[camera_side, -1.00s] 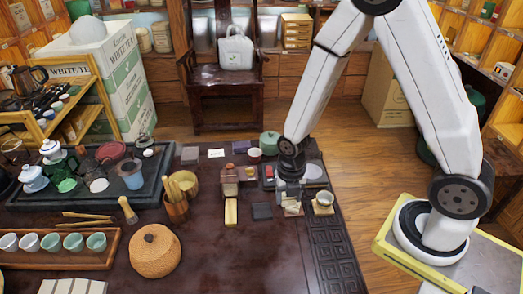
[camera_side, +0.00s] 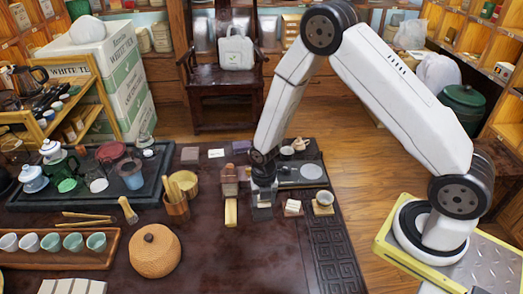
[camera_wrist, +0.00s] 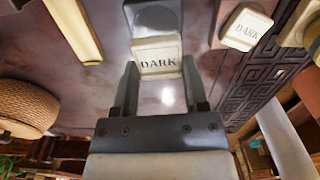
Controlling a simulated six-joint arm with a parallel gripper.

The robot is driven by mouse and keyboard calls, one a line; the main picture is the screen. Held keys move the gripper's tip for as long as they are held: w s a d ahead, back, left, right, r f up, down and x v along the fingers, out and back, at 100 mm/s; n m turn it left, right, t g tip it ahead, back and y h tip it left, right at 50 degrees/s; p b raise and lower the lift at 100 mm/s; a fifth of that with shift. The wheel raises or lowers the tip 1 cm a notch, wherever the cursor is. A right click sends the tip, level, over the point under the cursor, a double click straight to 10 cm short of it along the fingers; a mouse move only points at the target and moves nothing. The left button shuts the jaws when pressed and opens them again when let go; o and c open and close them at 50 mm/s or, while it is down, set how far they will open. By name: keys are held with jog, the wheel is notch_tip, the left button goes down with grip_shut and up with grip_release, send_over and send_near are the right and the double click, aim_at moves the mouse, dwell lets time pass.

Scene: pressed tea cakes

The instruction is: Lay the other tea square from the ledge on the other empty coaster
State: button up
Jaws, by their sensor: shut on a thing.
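My gripper (camera_side: 263,190) is shut on a cream tea square (camera_wrist: 158,56) marked DARK. In the wrist view the square sits between my two fingertips (camera_wrist: 158,72). A dark square coaster (camera_wrist: 152,18) with a round recess lies just beyond it, with no other tea square visible on it. In the side view my gripper is over this dark coaster (camera_side: 262,214) and partly hides it; contact cannot be told. Another cream square (camera_wrist: 248,29) marked DARK lies to the right; it also shows in the side view (camera_side: 292,207). What lies under it is unclear.
A pale yellow bar (camera_side: 231,212) lies left of the dark coaster. A small cup on a wooden coaster (camera_side: 323,209) stands to the right. A dark tray with dishes (camera_side: 290,184) lies behind.

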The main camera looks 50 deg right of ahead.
aim_at(262, 212)
jog(key=shift+w, duration=0.1)
jog(key=shift+w+f, duration=0.15)
jog(key=shift+f, duration=1.65)
jog(key=shift+f, duration=0.15)
jog(key=o, duration=1.2)
jog(key=shift+r, duration=6.15)
